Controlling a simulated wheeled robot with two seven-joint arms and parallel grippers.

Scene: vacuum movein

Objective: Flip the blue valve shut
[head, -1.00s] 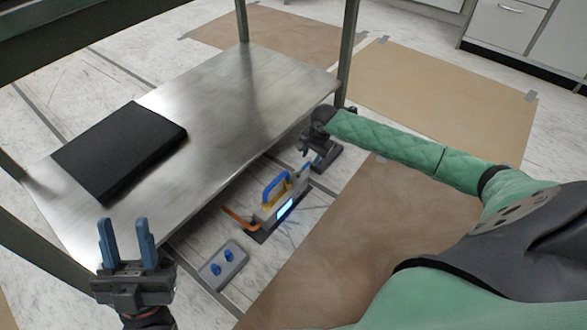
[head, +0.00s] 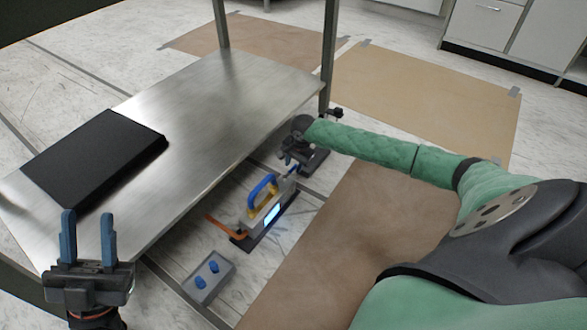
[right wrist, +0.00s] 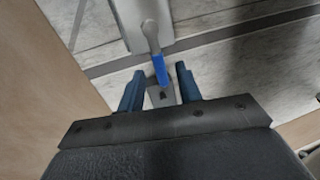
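A grey device (head: 250,226) with a lit panel, a blue arched handle (head: 262,187) and yellow parts sits low on the floor beside the metal shelf. In the right wrist view, a blue valve lever (right wrist: 160,70) on a grey fitting (right wrist: 150,30) lies between the fingertips of my right gripper (right wrist: 160,78). Its two fingers are apart, one on each side of the lever, with gaps visible. In the head view, my right gripper (head: 293,168) is at the device's far end, its fingers mostly hidden. My left gripper (head: 88,225) is open and empty in front of the shelf.
The metal shelf (head: 215,100) carries a black flat box (head: 95,155). A grey block with two blue knobs (head: 222,272) and an orange hose (head: 222,228) are near the device. Brown sheets (head: 370,225) cover the floor at right.

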